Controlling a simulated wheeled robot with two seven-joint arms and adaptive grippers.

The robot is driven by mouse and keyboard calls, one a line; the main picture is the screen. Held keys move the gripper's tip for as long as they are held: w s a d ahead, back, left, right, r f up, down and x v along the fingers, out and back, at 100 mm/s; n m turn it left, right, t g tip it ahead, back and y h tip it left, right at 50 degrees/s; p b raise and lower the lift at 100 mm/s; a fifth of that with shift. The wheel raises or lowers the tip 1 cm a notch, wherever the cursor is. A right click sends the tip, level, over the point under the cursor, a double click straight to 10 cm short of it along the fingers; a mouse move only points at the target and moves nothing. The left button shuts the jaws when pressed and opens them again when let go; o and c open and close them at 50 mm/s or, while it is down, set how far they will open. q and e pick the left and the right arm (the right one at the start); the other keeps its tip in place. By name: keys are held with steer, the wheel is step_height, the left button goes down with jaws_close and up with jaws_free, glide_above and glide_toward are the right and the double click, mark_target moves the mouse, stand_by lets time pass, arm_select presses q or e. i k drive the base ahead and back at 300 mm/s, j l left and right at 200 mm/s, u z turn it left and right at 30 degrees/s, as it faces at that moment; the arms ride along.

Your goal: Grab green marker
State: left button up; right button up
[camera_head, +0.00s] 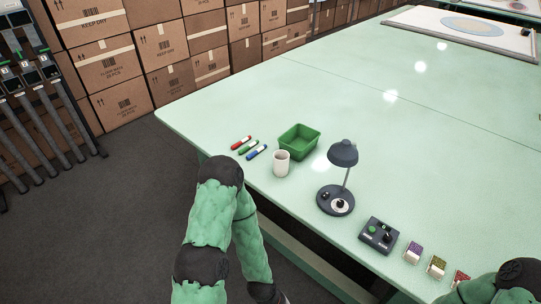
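A green marker (248,147) lies on the pale green table (330,100) near its left front edge, between a red marker (241,142) and a blue marker (257,152). The three lie roughly parallel and slightly apart. My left arm is bent in front of the table edge, with its forearm pointing down out of the picture.
Right of the markers are a green bin (298,141), a white cup (281,163) and a dark desk lamp (342,155). A control box (378,235) and small colored containers (437,266) stand along the front edge. The table's middle is clear. Cardboard boxes (112,70) stand behind.

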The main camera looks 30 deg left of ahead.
mark_target(241, 152)
steer(key=i+j+u, duration=0.2)
steer(key=j, duration=0.25)
steer(key=i+j+u, duration=0.25)
steer(key=j, duration=0.25)
steer(key=i+j+u, duration=0.2)
steer(key=j, duration=0.2)
